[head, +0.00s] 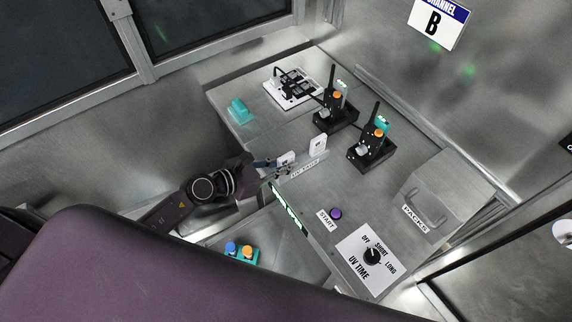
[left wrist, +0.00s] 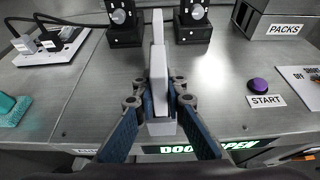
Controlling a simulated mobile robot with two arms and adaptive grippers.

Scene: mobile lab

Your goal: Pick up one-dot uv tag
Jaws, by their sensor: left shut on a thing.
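My left gripper (head: 281,167) reaches in from the left to the table's front edge and is shut on a white tag (head: 285,157). In the left wrist view my left gripper (left wrist: 159,100) has its fingers on both sides of the upright white tag (left wrist: 158,68). The tag is at the near end of the rack labelled UV TAGS (head: 306,168); I cannot tell whether it is clear of the rack. A second white tag (head: 318,145) stands farther along the rack. Dots on the tags are too small to read. My right gripper is not in view.
Two black radios in chargers (head: 336,116) (head: 371,150) stand behind the rack. A purple START button (head: 336,214), UV TIME dial (head: 372,256) and PACKS box (head: 441,190) are to the right.

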